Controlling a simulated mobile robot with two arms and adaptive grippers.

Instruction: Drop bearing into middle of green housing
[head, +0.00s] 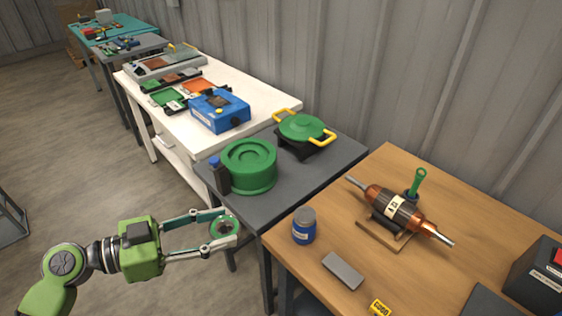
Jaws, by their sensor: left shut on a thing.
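The bearing (223,228), a ring with a green centre, is between the fingertips of my left gripper (231,229), which is shut on it. The gripper holds it in front of the dark grey table's near left edge, lower in the picture than the green housing and apart from it. The green housing (248,166) is a round, stepped drum standing upright on the dark grey table (222,208). Its top shows a round recessed area. My right gripper is not in view.
A dark bottle with a blue cap (220,176) stands against the housing's left side. A green lid with yellow handles (302,127) sits behind right. The wooden table (400,275) at right holds a copper rotor (395,207), a blue-grey can (304,225) and a grey block (343,271).

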